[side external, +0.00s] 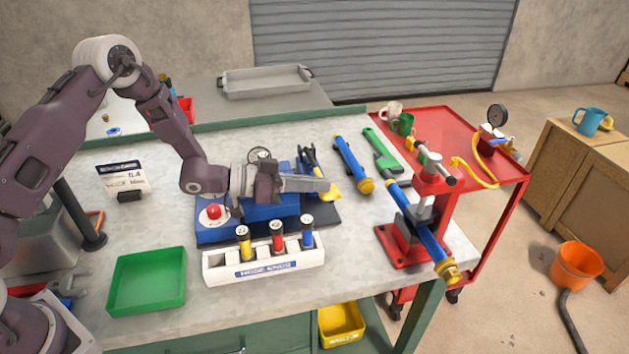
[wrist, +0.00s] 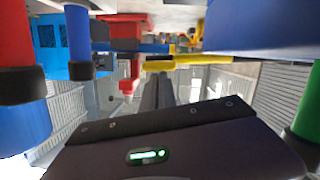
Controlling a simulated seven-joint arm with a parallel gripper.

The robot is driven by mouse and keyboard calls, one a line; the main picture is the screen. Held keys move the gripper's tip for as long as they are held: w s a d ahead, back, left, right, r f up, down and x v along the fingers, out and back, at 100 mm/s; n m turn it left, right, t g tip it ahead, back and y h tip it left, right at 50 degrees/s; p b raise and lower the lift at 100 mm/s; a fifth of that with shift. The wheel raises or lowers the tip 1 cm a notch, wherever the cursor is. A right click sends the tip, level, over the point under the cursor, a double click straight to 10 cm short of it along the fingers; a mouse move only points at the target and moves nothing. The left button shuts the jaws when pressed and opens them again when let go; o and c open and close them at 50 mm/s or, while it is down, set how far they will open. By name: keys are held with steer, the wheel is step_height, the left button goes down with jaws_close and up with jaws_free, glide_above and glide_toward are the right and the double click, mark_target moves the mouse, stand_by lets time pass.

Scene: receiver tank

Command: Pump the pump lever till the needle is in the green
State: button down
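My gripper (side external: 326,185) reaches right over the blue unit (side external: 205,233) on the bench. Its two fingers lie side by side and look shut, with nothing visible between them; they also show in the wrist view (wrist: 158,75). A yellow piece (side external: 331,194), possibly the pump lever's grip, is right at the fingertips. In the wrist view a yellow bar (wrist: 188,62) crosses just beyond them; contact cannot be told. A round gauge (side external: 262,154) is partly hidden behind my wrist, and its needle is unreadable. The blue unit carries a red button (side external: 213,211).
A white rack (side external: 225,268) with several coloured cylinders stands in front of the unit. A red vise (side external: 405,250) holds a blue tube at right. A green tray (side external: 147,281) lies front left. Another gauge (side external: 498,116) stands on the red cart (side external: 465,135).

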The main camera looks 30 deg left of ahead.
steer(key=s+a+r, duration=0.6)
steer(key=a, duration=0.1)
steer(key=shift+s+a+r, duration=0.15)
steer(key=shift+s+r, duration=0.05)
steer(key=shift+s, duration=0.05)
stand_by(0.7)
steer(key=s+a+r+n+y, duration=0.3)
steer(key=s+a+r+y, duration=0.2)
steer(key=a+r+y, duration=0.55)
steer(key=s+d+n+g, duration=0.1)
steer(key=s+d+g, duration=0.1)
steer(key=s, duration=1)
steer(key=s+d+r+n+g+y, duration=0.1)
steer(key=s+d, duration=0.3)
steer(key=s, duration=0.9)
steer(key=shift+d+n+g, duration=0.35)
steer(key=shift+n+g, duration=0.45)
steer(key=shift+g, duration=0.1)
